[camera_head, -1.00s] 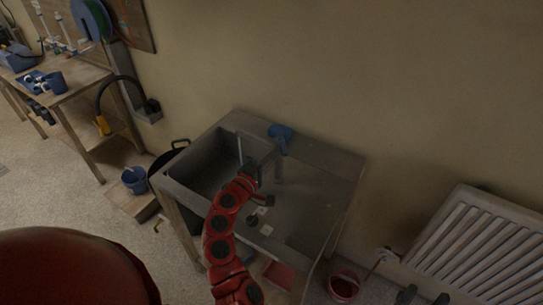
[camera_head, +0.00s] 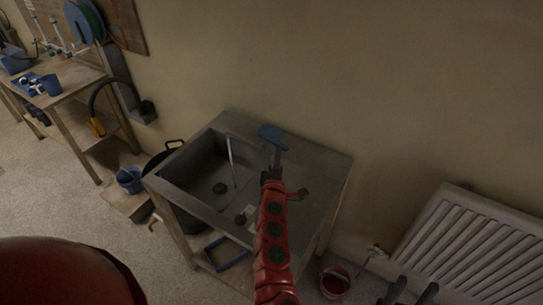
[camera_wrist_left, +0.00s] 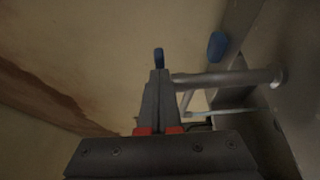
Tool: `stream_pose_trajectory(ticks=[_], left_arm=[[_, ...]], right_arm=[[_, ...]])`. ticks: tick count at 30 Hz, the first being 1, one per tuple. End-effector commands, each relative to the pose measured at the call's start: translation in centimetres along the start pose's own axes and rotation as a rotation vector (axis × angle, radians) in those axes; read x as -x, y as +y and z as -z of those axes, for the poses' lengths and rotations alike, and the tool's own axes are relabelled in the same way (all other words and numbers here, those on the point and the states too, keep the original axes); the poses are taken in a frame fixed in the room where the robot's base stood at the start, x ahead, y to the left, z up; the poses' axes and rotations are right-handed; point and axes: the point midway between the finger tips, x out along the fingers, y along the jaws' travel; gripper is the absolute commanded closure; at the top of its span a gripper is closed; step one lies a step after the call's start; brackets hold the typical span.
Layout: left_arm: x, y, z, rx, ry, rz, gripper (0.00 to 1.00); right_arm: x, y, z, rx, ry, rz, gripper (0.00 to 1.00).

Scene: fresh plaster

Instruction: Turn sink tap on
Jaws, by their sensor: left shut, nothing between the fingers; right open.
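The sink (camera_head: 165,190) is a grey basin and drainboard on a wooden stand against the wall. The tap's blue handle (camera_head: 272,134) stands at the sink's back edge; it also shows in the left wrist view (camera_wrist_left: 217,46), above the grey spout (camera_wrist_left: 235,78). A thin pale streak (camera_head: 231,160), which looks like running water, reaches down into the basin. My left gripper (camera_head: 271,175) is shut and empty, just in front of the tap. In the left wrist view its fingertips (camera_wrist_left: 158,72) are beside the spout; contact cannot be told. My right gripper (camera_head: 408,290) is open at the bottom right, away from the sink.
A white radiator (camera_head: 470,245) is on the right wall, and a red bucket (camera_head: 335,281) stands on the floor near the sink. A blue bucket (camera_head: 129,180) and a black pot (camera_head: 160,158) are left of the sink. A workbench (camera_head: 75,77) stands further left.

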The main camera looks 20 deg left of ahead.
Motion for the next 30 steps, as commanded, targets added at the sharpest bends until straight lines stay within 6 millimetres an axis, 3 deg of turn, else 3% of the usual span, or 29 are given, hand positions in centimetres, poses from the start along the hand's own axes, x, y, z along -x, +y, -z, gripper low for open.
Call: stream_pose_trajectory(ticks=[12,30], left_arm=[[-1.0,-0.1,-1.4,0.001,-0.002,0.001,1.0],[-1.2,0.2,-1.6,0.002,-0.005,-0.002,1.0]], right_arm=[[0.8,0.0,-0.1,0.0,0.0,0.0,0.5],[0.8,0.0,-0.1,0.0,0.0,0.0,0.5]])
